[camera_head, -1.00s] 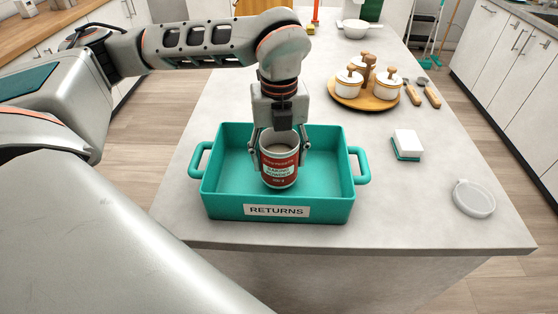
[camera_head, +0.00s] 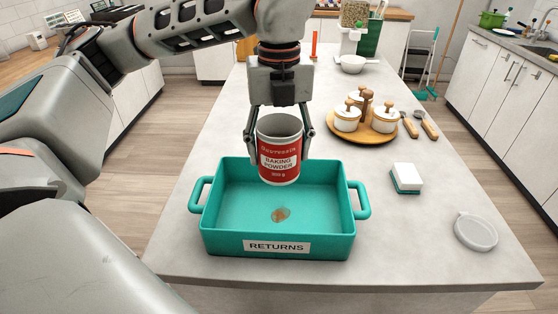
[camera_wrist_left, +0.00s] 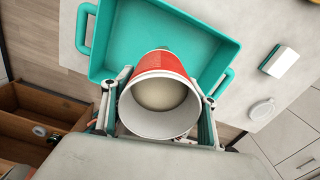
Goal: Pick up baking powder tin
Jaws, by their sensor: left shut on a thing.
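The baking powder tin (camera_head: 279,150) is red and white with its open top facing up. It hangs upright above the teal RETURNS tray (camera_head: 350,222), clear of the tray floor. My left gripper (camera_head: 279,145) is shut on the tin, one finger on each side. In the left wrist view, I look into the open tin (camera_wrist_left: 160,95), which holds pale powder, and the tray (camera_wrist_left: 105,40) lies below it. A small brownish patch (camera_head: 281,214) shows on the tray floor under the tin. My right gripper is not in view.
A round wooden board (camera_head: 350,133) with white lidded jars stands behind the tray to the right.

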